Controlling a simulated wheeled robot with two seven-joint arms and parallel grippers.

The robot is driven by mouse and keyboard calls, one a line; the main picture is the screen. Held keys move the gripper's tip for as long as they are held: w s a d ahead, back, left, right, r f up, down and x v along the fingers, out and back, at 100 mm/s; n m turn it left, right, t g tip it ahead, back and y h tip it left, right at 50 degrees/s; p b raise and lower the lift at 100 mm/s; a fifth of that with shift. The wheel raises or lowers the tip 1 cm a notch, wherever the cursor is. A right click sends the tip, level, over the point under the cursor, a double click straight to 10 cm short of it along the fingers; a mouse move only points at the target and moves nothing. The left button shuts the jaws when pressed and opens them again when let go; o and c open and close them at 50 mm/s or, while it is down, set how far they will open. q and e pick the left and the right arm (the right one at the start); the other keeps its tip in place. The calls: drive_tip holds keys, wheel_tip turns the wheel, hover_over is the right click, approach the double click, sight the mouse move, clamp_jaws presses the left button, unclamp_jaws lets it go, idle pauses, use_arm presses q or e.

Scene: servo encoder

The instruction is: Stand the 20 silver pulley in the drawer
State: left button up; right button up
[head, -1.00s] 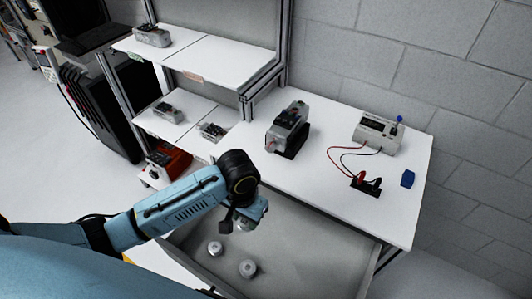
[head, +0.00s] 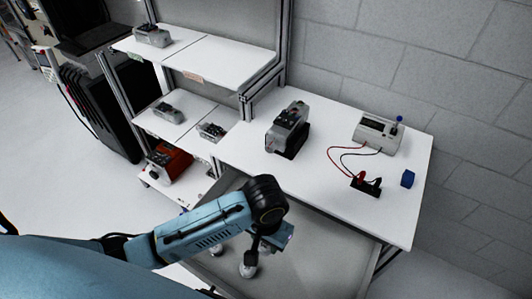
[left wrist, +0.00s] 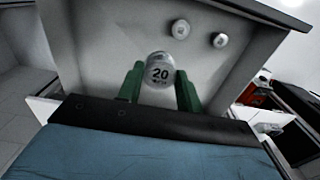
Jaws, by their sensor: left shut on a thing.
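The silver pulley marked 20 (left wrist: 160,72) is between the green fingers of my left gripper (left wrist: 161,88) in the left wrist view, with its number facing the camera. My left gripper (head: 279,238) is shut on it, over the open grey drawer (head: 330,244) in the head view. Two other silver pulleys stand in the drawer, a near one (head: 248,268) and one partly behind my arm (head: 214,250). My right gripper is not in view.
Shelves with devices (head: 225,68) stand at the left. The drawer's right part is clear.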

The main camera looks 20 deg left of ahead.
use_arm(q)
drive_tip(key=s+d, duration=0.4)
drive_tip(key=d, duration=0.4)
drive_tip(key=shift+s+d, duration=0.15)
drive_tip(key=shift+d, duration=0.25)
drive_tip(key=shift+f, duration=0.15)
idle(0.5)
drive_tip(key=shift+f+b, duration=5.35)
drive_tip(key=shift+f, duration=6.7)
drive_tip(key=shift+f+b, duration=0.65)
drive_tip(key=shift+f, duration=0.75)
drive_tip(key=shift+s+a+f, duration=0.1)
drive_tip(key=shift+f, duration=0.1)
